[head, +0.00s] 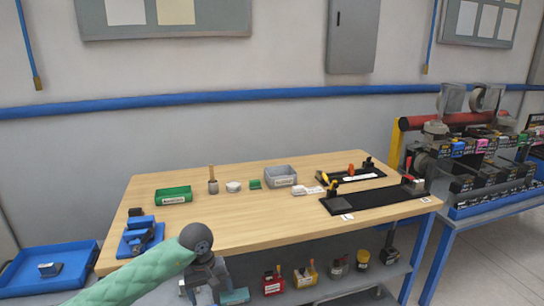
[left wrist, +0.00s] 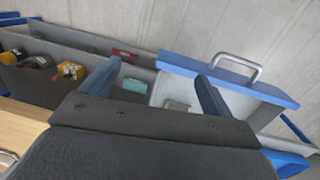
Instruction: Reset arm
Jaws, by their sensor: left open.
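My left arm, in a green padded sleeve, comes in from the lower left of the head view. Its gripper (head: 204,289) hangs pointing down in front of the table's near edge, apart from the table. In the left wrist view, the two blue-grey fingers of this gripper (left wrist: 158,88) stand wide apart with nothing between them. Below them lie the lower shelf and a blue-edged part with a metal handle. My right gripper does not show.
The wooden table (head: 290,217) holds a green bin (head: 174,195), a grey bin (head: 281,176), black trays (head: 374,200) and a blue device (head: 141,233). A lower shelf (head: 322,290) carries several small items. A blue tray (head: 77,262) stands at left, a machine bench (head: 500,200) at right.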

